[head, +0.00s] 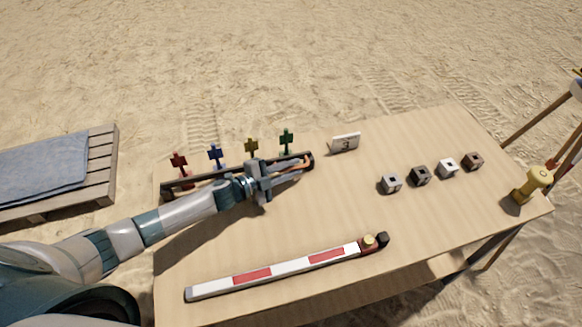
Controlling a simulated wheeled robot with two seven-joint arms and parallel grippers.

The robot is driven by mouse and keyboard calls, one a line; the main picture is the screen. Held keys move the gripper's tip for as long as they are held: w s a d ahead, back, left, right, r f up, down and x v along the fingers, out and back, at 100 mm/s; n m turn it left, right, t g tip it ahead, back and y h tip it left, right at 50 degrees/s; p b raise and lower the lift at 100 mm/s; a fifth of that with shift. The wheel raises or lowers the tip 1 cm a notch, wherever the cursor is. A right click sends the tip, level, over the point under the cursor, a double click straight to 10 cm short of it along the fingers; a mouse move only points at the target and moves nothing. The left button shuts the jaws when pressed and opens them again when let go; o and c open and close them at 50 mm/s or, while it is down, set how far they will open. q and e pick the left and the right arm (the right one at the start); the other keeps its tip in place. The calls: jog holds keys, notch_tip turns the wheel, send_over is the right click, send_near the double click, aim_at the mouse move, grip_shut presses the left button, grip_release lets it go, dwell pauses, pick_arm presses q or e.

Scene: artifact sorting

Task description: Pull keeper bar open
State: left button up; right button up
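A long dark rack (208,184) lies along the back left edge of the table, with a dark bar along it. I take this bar to be the keeper bar, but cannot be sure. Red (179,160), blue (215,153), yellow (251,146) and green (287,138) cross-shaped pieces stand upright in a row behind it. My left gripper (300,168) reaches in from the left to the rack's right end, its fingers beside an orange-brown part there. The hand covers part of the rack. Whether the fingers touch or grip anything is unclear. My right gripper is out of view.
A white-and-red striped bar (285,271) with a knob lies along the table's front. A sign marked 3 (345,143) stands at the back. Several small cubes (420,176) and a yellow post (531,185) are at right. The table (350,215) is clear in the middle. A pallet (103,170) lies left.

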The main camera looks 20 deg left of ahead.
pick_arm(q)
grip_shut()
jog(key=shift+r, duration=0.1)
